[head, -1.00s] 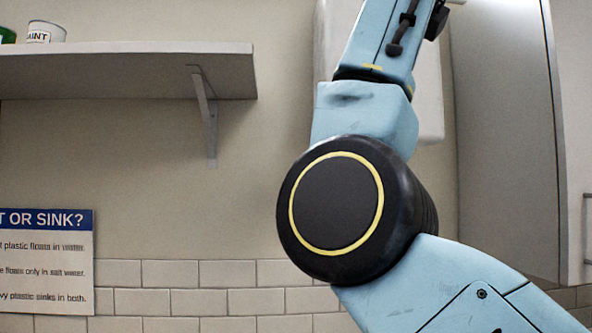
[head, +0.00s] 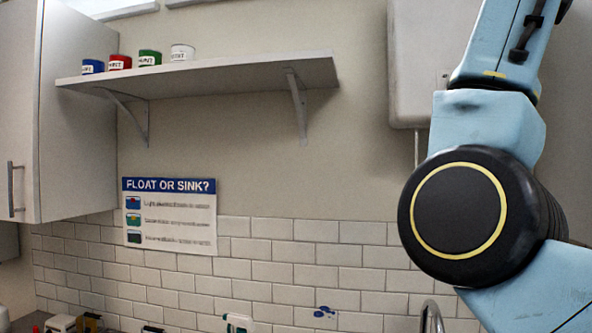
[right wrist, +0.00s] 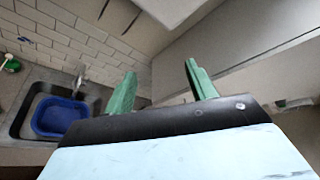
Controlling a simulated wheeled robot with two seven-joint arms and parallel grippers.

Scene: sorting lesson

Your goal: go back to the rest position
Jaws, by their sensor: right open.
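My right arm rises along the right side of the head view, with its round black elbow joint in front of the wall. Its gripper is out of that view. In the right wrist view my right gripper (right wrist: 158,88) shows two green fingers spread apart with nothing between them. The gripper is up in the air, well away from the sink and the counter. My left gripper is in neither view.
A shelf (head: 215,77) with several paint pots and a "Float or sink?" poster (head: 170,215) are on the wall. A wall cabinet (head: 85,115) stands at left. In the right wrist view, a blue basin (right wrist: 60,117) sits in the sink (right wrist: 28,108).

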